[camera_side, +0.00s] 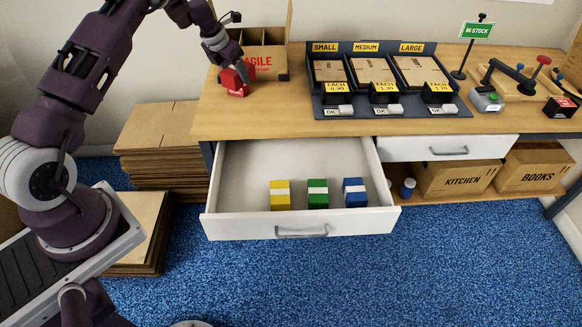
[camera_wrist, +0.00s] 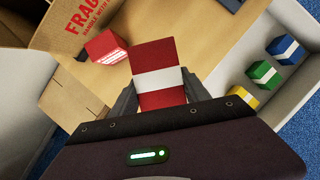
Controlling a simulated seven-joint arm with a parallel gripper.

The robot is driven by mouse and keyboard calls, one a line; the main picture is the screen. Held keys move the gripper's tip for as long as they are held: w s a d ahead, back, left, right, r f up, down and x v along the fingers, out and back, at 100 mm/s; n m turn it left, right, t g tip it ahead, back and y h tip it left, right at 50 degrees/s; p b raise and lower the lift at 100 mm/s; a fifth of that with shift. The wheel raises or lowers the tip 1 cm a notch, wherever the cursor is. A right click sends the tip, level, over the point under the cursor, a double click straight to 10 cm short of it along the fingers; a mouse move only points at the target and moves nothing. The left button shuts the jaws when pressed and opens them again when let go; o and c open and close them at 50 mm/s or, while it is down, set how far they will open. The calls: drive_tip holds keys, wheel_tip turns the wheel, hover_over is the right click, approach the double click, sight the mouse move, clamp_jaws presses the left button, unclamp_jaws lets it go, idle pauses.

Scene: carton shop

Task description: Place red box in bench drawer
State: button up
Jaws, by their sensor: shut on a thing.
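The red box with a white band (camera_wrist: 156,58) is between the two fingers of my gripper (camera_wrist: 160,93) in the wrist view. In the side view my gripper (camera_side: 238,74) is shut on the red box (camera_side: 229,80) at the left end of the bench. I cannot tell whether the box touches the bench top. The bench drawer (camera_side: 300,231) is pulled open below and to the right of my gripper. Inside, towards its front, a yellow box (camera_side: 280,196), a green box (camera_side: 318,195) and a blue box (camera_side: 355,193), each with a white band, stand in a row.
Another red block with white lettering (camera_wrist: 105,46) lies close to the held box, by an open FRAGILE carton (camera_side: 265,62). A sorter rack (camera_side: 330,113) stands on the bench (camera_side: 270,122). The drawer's left and rear floor is clear.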

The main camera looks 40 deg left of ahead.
drive_tip(key=s+d+f+n+y, duration=0.2)
drive_tip(key=s+d+f+n, duration=0.2)
drive_tip(key=s+d+n, duration=0.45)
drive_tip(key=s+d+r+m+g, duration=0.1)
drive_tip(key=s+d+r, duration=0.5)
drive_tip(key=s+d, duration=0.45)
drive_tip(key=shift+y, duration=0.3)
wheel_tip(320, 180, down, 29)
drive_tip(key=shift+w+d+f, duration=0.1)
drive_tip(key=shift+w+d, duration=0.05)
drive_tip(key=o, duration=1.6)
